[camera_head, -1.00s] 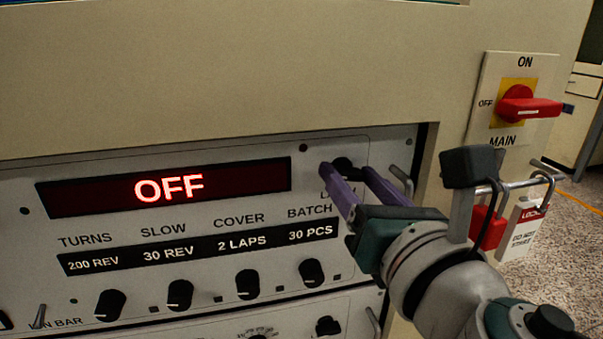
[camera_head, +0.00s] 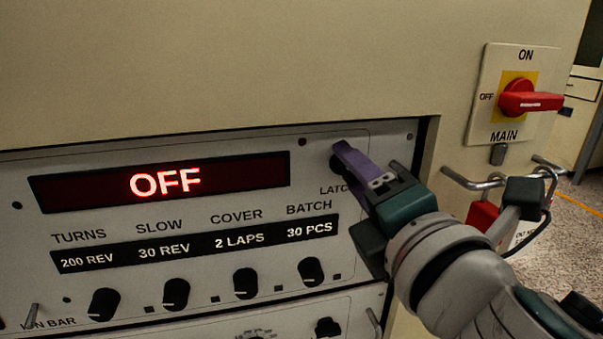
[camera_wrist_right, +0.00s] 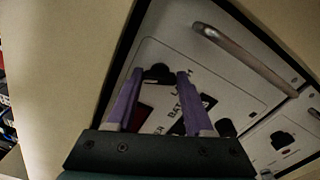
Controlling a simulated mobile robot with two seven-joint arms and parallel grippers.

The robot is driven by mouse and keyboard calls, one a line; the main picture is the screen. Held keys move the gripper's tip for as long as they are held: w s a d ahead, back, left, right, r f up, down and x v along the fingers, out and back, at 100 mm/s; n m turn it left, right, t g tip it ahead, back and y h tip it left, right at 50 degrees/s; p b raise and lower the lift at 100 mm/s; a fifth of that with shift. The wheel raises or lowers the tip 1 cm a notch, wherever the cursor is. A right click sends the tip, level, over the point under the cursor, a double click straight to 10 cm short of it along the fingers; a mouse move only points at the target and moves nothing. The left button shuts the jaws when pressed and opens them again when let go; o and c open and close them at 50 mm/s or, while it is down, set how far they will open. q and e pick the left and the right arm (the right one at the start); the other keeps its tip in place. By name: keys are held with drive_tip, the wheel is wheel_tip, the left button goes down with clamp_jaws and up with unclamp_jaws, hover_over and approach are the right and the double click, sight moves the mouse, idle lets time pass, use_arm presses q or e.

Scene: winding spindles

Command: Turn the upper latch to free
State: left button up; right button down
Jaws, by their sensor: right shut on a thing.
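The upper latch (camera_head: 336,165) is a small dark knob at the upper right of the panel with the display, above a partly hidden label starting "LATC". It also shows in the wrist view (camera_wrist_right: 158,72) between the tips of two purple fingers. My right gripper (camera_head: 346,158) is shut on this knob, with one finger largely hiding it in the head view. Its fingers now stand one above the other there. The knob's pointing direction is hidden. My left gripper is in neither view.
The display (camera_head: 165,182) reads OFF, above a row of black knobs (camera_head: 245,283). A red main switch (camera_head: 528,101) is at the upper right. A red padlock (camera_head: 482,214) and tag hang beside my right arm. A metal handle (camera_wrist_right: 245,60) lies close to the fingers.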

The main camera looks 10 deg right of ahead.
drive_tip(key=shift+m, duration=2.3)
drive_tip(key=shift+c, duration=1.4)
unclamp_jaws()
drive_tip(key=s, duration=1)
drive_tip(key=shift+d+p, duration=0.15)
drive_tip(key=shift+p, duration=0.2)
